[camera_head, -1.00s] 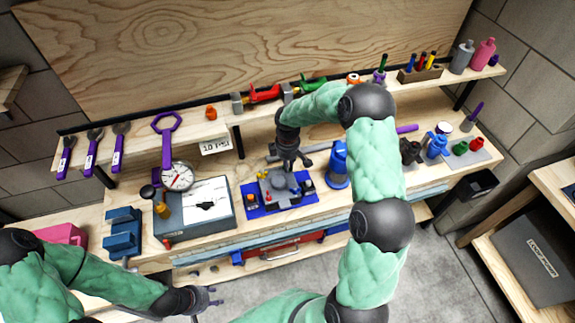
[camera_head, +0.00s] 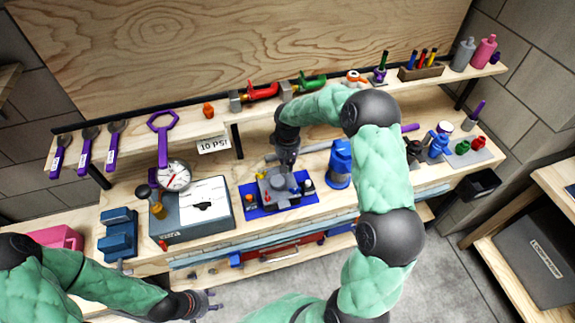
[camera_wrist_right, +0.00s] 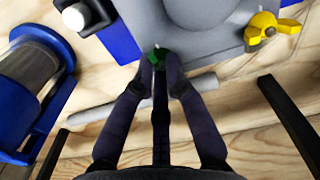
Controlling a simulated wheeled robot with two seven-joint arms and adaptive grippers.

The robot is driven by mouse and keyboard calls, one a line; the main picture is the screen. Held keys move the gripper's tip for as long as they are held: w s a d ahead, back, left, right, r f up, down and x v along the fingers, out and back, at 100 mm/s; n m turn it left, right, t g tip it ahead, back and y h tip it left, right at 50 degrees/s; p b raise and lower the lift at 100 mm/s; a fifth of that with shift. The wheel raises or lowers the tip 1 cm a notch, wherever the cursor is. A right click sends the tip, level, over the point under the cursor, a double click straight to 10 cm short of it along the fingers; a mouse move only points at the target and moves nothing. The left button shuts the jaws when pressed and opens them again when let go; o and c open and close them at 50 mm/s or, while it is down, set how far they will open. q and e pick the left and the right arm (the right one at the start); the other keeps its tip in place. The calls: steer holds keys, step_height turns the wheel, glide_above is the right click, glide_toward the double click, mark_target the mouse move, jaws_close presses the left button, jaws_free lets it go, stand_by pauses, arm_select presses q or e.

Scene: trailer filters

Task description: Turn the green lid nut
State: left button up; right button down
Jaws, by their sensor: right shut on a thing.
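The green lid nut (camera_wrist_right: 157,56) shows in the right wrist view at the edge of a grey round-lidded housing (camera_wrist_right: 200,14). My right gripper (camera_wrist_right: 161,66) has its two fingertips closed around the nut, covering its sides. In the head view the grey housing (camera_head: 272,190) stands on a blue mat (camera_head: 262,212), and my right gripper (camera_head: 287,166) reaches down to its back edge. The nut is hidden there. My left gripper (camera_head: 211,300) is low in front of the bench, its fingers apart and empty.
A blue cylinder (camera_head: 340,165) stands close right of the housing. A yellow wing knob (camera_wrist_right: 273,27) sits on the housing near my right fingers. A grey bar (camera_wrist_right: 95,112) lies behind. A grey case (camera_head: 190,225) and a gauge (camera_head: 174,176) stand left.

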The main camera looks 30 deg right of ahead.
steer(key=shift+m, duration=0.9)
steer(key=c, duration=1.3)
jaws_free()
steer(key=shift+r, duration=0.15)
step_height(320, 180, up, 12)
steer(key=shift+f, duration=0.1)
